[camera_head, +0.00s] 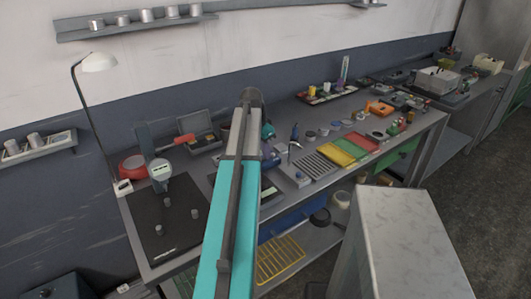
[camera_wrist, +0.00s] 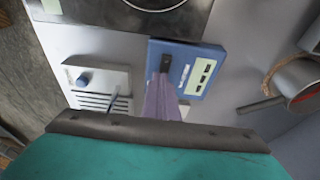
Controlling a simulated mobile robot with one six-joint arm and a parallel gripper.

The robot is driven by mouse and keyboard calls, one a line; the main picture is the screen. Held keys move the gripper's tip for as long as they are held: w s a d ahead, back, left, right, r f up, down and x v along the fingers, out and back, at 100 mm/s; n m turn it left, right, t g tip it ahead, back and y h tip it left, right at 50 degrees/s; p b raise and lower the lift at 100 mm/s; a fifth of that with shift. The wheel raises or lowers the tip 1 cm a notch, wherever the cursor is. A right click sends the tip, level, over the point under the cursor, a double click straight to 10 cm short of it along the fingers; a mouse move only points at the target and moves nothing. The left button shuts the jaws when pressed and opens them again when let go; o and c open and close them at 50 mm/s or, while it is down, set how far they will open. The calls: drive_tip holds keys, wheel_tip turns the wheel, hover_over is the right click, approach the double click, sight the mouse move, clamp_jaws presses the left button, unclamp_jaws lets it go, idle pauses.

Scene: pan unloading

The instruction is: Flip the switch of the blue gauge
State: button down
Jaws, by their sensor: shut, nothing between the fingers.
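The blue gauge (camera_wrist: 188,58) is a blue box with a pale panel in the upper middle of the wrist view. The panel carries dark rectangular marks. My gripper (camera_wrist: 163,82) is shut and empty, its fingers reaching over the left part of the blue gauge. A small dark piece shows just beyond the fingertips on the box; I cannot tell whether it is the switch or a fingertip. I cannot tell whether the fingers touch the box. In the head view my turquoise arm covers much of this spot, and I cannot make out the gauge clearly.
A pale device with a blue knob (camera_wrist: 84,79) and a slotted plate stand left of the gauge. A dark-edged plate (camera_wrist: 100,12) lies beyond it. The workbench (camera_head: 427,132) holds green, yellow and red trays.

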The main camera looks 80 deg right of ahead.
drive_tip(key=shift+a+f, duration=0.25)
drive_tip(key=shift+f, duration=0.35)
drive_tip(key=shift+w+a+f, duration=0.15)
drive_tip(key=shift+w+a, duration=0.25)
drive_tip(key=shift+w, duration=0.25)
drive_tip(key=shift+d+r+p, duration=0.25)
drive_tip(key=shift+r+p, duration=0.45)
drive_tip(key=shift+r, duration=0.15)
drive_tip(key=s+d+r, duration=0.1)
drive_tip(key=s+r, duration=0.1)
drive_tip(key=r, duration=0.4)
drive_tip(key=s+d+r+b, duration=0.1)
drive_tip(key=s+d+r, duration=0.1)
drive_tip(key=r, duration=0.5)
drive_tip(key=shift+r, duration=0.15)
